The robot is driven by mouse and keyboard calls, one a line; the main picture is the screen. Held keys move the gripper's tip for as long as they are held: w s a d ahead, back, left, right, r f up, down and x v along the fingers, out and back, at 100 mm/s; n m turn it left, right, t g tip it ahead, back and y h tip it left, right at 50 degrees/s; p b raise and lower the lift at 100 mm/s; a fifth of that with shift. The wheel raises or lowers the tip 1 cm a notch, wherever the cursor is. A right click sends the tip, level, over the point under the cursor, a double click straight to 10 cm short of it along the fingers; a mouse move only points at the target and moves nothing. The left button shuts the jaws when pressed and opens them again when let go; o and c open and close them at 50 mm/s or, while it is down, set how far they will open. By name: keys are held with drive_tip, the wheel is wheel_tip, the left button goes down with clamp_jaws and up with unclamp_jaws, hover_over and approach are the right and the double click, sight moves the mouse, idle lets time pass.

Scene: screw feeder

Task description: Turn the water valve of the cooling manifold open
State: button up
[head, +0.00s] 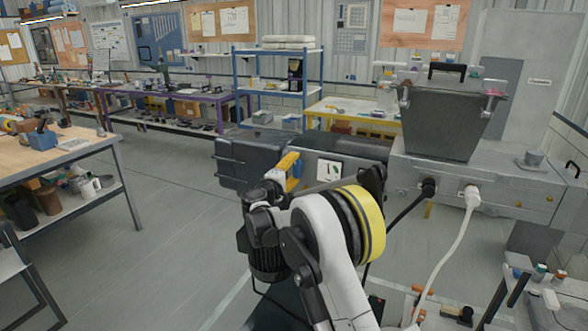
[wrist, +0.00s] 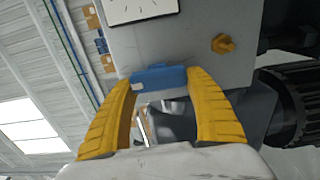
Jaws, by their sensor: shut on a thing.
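The blue valve handle (wrist: 160,77) lies between the yellow fingertips of my gripper (wrist: 161,80) in the wrist view. The fingers close on it from both sides. The handle sits across the lower edge of a grey housing (wrist: 190,45), which seems to be the cooling manifold. In the head view my gripper (head: 288,165) is at the front of the dark grey machine (head: 240,160), just left of a white label. A small patch of blue shows beside the fingers there. The valve's stem and open or closed marking are hidden.
Right of my arm stands a grey hopper (head: 440,115) on a machine, with black and white cables (head: 462,235) hanging in front. The floor (head: 175,210) to the left is clear.

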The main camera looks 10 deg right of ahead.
drive_tip(key=o, duration=1.2)
drive_tip(key=shift+a, duration=0.1)
drive_tip(key=v, duration=1.2)
